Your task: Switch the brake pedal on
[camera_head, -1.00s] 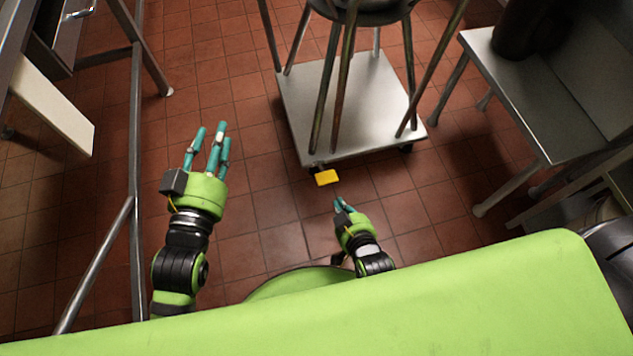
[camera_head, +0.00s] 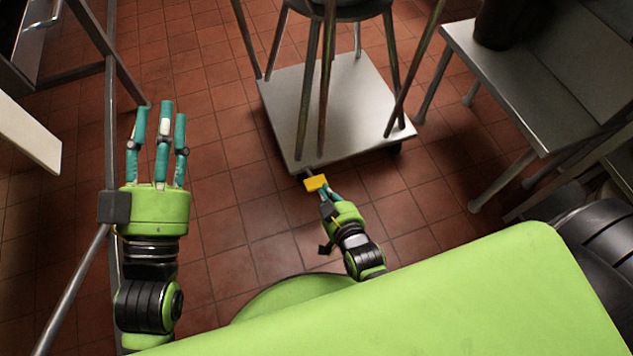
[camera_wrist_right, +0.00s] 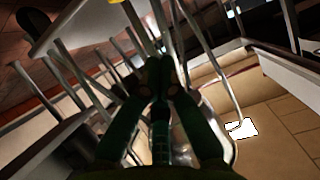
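The yellow brake pedal (camera_head: 316,183) sticks out low at the near edge of the wheeled cart, beside a caster. My right gripper (camera_head: 326,191) is right at the pedal's near right side, with its fingertips partly overlapping it in the head view; I cannot tell whether they touch. In the right wrist view its fingers (camera_wrist_right: 156,80) converge with nothing seen between them, and a sliver of the yellow pedal (camera_wrist_right: 138,4) shows at the top edge. My left gripper (camera_head: 159,125) is open and empty, fingers extended, away from the pedal on the left.
The cart's metal platform (camera_head: 345,105) carries a dark stand with long legs (camera_head: 328,75). A metal table (camera_head: 540,75) stands at the right, and a metal frame (camera_head: 110,90) is at the left beside my left arm.

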